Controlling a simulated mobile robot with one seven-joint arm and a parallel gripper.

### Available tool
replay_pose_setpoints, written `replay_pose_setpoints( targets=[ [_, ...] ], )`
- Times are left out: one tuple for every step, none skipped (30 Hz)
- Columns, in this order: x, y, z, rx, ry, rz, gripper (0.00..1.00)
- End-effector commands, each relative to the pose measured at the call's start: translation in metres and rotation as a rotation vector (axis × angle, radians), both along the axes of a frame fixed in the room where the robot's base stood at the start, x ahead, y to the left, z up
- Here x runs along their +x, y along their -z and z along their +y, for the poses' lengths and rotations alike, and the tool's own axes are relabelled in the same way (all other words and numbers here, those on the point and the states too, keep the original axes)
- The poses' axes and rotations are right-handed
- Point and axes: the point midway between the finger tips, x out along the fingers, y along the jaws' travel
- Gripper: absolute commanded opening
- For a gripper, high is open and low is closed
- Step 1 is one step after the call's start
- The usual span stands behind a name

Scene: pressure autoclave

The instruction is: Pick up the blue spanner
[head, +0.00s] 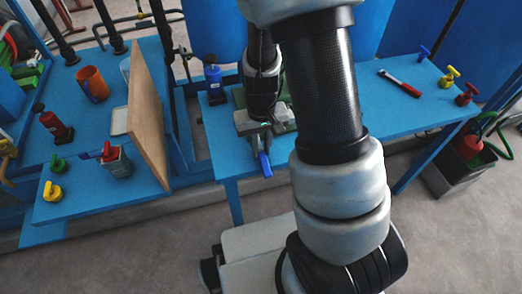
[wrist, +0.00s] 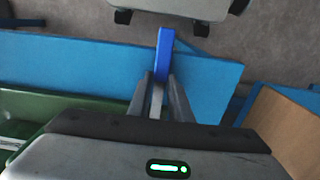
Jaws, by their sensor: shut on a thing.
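The blue spanner (wrist: 164,52) is between the fingers of my gripper (wrist: 163,97) in the wrist view. Its blue handle points away from the gripper, and a grey metal part lies between the fingers. In the head view, the blue handle (head: 264,163) sticks out below my gripper (head: 262,138) near the front edge of the blue table (head: 330,125). My gripper is shut on the spanner. The spanner's far end is hidden by the gripper, and I cannot tell whether the spanner touches the table.
A red-handled spanner (head: 400,83) lies on the table's right part, near several valve knobs. A green tray (wrist: 60,108) is beside my gripper. A wooden board (head: 147,110) stands upright at left, near an orange mug (head: 92,84) and bottles. The table's middle right is clear.

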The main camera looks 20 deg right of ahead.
Motion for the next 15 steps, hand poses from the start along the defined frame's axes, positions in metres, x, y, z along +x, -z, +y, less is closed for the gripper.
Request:
replay_pose_setpoints(
  targets=[
    [0.0,-0.001,0.0,0.0,0.0,-0.001,0.0],
    [0.0,-0.001,0.0,0.0,0.0,-0.001,0.0],
    [0.0,-0.002,0.0,0.0,0.0,-0.001,0.0],
    [0.0,-0.003,0.0,0.0,0.0,-0.001,0.0],
    [0.0,-0.005,0.0,0.0,0.0,-0.001,0.0],
    [0.001,-0.008,0.0,0.001,0.0,-0.002,0.0],
    [0.001,-0.01,0.0,0.001,0.0,-0.002,0.0],
    [0.001,-0.013,0.0,0.001,0.0,-0.002,0.0],
    [0.001,-0.018,0.001,0.001,0.0,-0.003,0.0],
    [0.001,-0.023,0.001,0.001,0.0,-0.004,0.0],
    [0.001,-0.028,0.001,0.001,-0.001,-0.004,0.0],
    [0.001,-0.035,0.001,0.001,-0.002,-0.004,0.0],
    [0.001,-0.04,0.0,0.001,-0.002,-0.005,0.0],
    [0.001,-0.046,0.0,0.001,-0.001,-0.005,0.0],
    [0.001,-0.055,0.0,0.001,0.001,-0.005,0.0]
  ],
)
